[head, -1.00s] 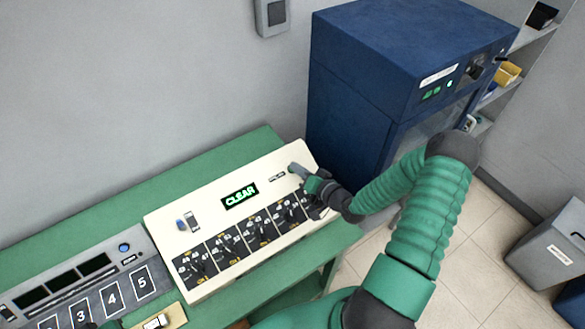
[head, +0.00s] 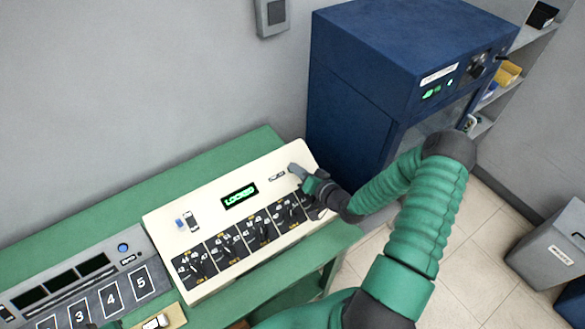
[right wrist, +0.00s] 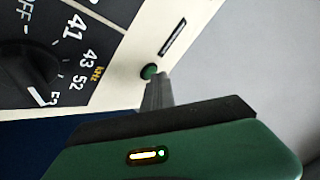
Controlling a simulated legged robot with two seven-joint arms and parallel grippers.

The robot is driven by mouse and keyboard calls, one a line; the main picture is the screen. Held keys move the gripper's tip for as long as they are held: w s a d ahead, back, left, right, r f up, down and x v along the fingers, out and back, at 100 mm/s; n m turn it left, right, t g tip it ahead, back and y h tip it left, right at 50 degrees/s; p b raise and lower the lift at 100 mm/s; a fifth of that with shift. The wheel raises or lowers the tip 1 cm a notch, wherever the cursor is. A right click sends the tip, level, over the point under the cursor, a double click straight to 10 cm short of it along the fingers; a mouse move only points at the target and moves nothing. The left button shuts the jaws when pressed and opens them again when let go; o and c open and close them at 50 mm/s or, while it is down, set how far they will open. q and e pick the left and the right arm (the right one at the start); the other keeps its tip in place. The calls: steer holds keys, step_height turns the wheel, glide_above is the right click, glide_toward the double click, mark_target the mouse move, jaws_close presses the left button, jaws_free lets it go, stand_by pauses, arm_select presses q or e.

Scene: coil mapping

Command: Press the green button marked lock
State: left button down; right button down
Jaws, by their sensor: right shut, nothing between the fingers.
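The cream control panel (head: 205,250) sits on the green bench, and its display (head: 240,196) reads "LOCKED" in green. My right gripper (head: 294,169) is shut and empty, with its fingertips at the panel's upper right corner. In the right wrist view the round green button (right wrist: 148,71) shows right at the tip of my right gripper (right wrist: 155,85); the fingertips appear to touch its edge. A dark label (right wrist: 173,38) lies beside the button. My left gripper is not clearly in view.
A row of black dials (head: 240,240) lines the panel's lower part. A grey console (head: 85,270) with numbered squares stands to the left. A tall blue cabinet (head: 360,90) stands close behind the panel's right end. A grey bin (head: 550,250) is at the far right.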

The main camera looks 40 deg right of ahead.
steer(key=shift+s+r+p, duration=0.3)
steer(key=shift+r+p, duration=0.05)
steer(key=shift+r, duration=0.1)
steer(key=shift+s+r+p, duration=0.15)
steer(key=shift+r+p, duration=0.3)
steer(key=shift+p, duration=0.05)
steer(key=s+r+p, duration=0.1)
steer(key=r+p, duration=0.1)
steer(key=r, duration=0.1)
steer(key=s+r+p, duration=0.1)
steer(key=shift+s+a+r+p, duration=0.15)
steer(key=shift+s+a+p, duration=0.05)
steer(key=shift+s+p, duration=0.15)
